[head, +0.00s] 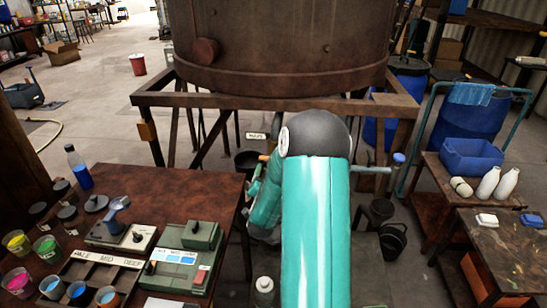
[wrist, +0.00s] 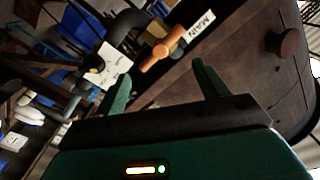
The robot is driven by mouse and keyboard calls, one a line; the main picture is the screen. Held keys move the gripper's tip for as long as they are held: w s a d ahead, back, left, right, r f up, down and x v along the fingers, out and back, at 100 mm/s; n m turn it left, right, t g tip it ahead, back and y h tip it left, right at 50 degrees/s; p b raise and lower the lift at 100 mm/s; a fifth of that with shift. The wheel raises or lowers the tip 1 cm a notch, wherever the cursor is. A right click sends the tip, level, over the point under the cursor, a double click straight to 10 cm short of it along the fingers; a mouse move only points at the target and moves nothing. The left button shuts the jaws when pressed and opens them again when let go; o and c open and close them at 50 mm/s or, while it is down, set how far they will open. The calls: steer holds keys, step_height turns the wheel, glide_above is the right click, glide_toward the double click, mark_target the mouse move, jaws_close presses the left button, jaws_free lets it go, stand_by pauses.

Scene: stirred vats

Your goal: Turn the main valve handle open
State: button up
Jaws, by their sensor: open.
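The main valve handle (wrist: 162,49) is an orange bar on a dark pipe, beside a white label (wrist: 199,27) reading MAIN. In the wrist view it appears beyond and between my two fingertips, nearer the left one. My gripper (wrist: 160,80) is open and empty, with its green fingers spread and apart from the handle as far as I can see. In the head view, a short orange end of the handle (head: 263,157) shows under the small label (head: 256,136), left of my arm. My arm's dark joint and teal link hide the rest of the valve and my fingertips there.
The brown vat (head: 280,45) stands on a rusty frame (head: 150,100) above the valve. A table with cups and a control box (head: 180,270) is at left. Benches with a blue bin (head: 472,158) and white bottles are at right. A blue-ended fitting (head: 399,158) protrudes right of my arm.

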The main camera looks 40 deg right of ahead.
steer(key=x, duration=1.1)
steer(key=shift+w+d, duration=0.25)
steer(key=shift+d, duration=0.1)
steer(key=shift+c, duration=0.4)
